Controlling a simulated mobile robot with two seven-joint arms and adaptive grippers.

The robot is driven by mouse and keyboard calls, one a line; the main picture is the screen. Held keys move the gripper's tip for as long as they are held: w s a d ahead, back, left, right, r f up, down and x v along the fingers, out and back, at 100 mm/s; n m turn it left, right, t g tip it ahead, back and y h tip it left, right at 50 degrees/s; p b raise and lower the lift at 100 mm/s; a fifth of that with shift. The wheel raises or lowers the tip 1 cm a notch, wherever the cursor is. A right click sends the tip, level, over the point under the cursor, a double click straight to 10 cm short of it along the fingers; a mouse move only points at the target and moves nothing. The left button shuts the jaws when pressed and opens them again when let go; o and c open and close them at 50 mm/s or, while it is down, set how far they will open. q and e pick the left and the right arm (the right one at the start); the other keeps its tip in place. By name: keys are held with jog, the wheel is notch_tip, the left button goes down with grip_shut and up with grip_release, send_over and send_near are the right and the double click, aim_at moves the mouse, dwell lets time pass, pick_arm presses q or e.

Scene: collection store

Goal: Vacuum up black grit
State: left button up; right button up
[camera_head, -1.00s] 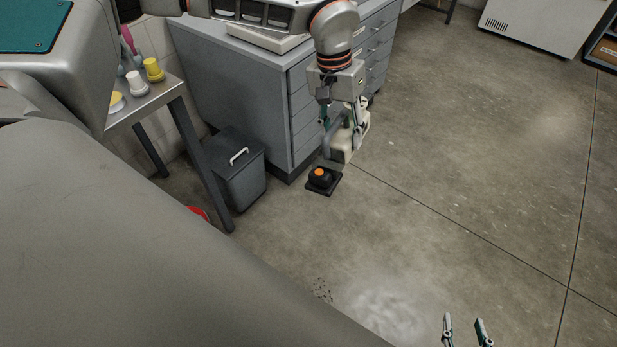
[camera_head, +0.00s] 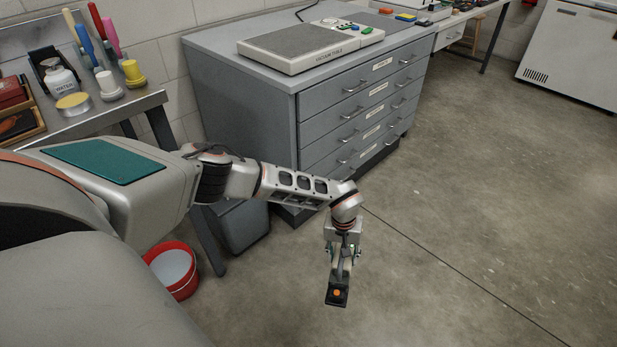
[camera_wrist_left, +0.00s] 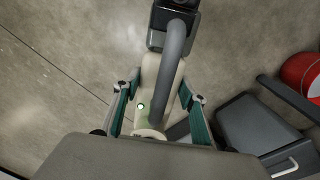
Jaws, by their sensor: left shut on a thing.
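My left gripper (camera_head: 343,262) is shut on the hand-held vacuum (camera_wrist_left: 152,85), around its dark grey loop handle and cream body. The vacuum's black front end with an orange button (camera_head: 337,293) points down toward the bottom of the head view. In the left wrist view my left gripper (camera_wrist_left: 160,110) has its teal-padded fingers on both sides of the vacuum. I cannot tell how high the black end is above the floor. No black grit shows in the current views. My right gripper is out of view.
A grey drawer cabinet (camera_head: 255,125) bears a vacuum table (camera_head: 300,48). A steel bench (camera_head: 100,105) holds bottles and brushes. A red bucket (camera_head: 160,255) and a grey bin (camera_head: 243,228) stand on the floor at left. The concrete floor (camera_head: 460,220) to the right is clear.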

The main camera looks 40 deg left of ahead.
pick_arm(q)
jog(key=s+a+f+b, duration=0.1)
jog(key=s+f+b, duration=0.2)
jog(key=f, duration=0.7)
jog(key=s+a+f+n+b, duration=0.1)
jog(key=s+a+f+b, duration=0.1)
jog(key=s+f, duration=0.4)
jog(key=s+a+f+b, duration=0.2)
jog(key=s+f+b, duration=0.2)
jog(key=f, duration=1)
jog(key=shift+s+f+n, duration=0.15)
jog(key=shift+s+n, duration=0.15)
jog(key=shift+n, duration=0.1)
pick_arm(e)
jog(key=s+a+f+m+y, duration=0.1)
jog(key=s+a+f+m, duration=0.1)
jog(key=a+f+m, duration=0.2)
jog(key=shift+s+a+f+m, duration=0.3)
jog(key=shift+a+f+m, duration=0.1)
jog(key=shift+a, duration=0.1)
pick_arm(q)
jog(key=shift+a, duration=0.1)
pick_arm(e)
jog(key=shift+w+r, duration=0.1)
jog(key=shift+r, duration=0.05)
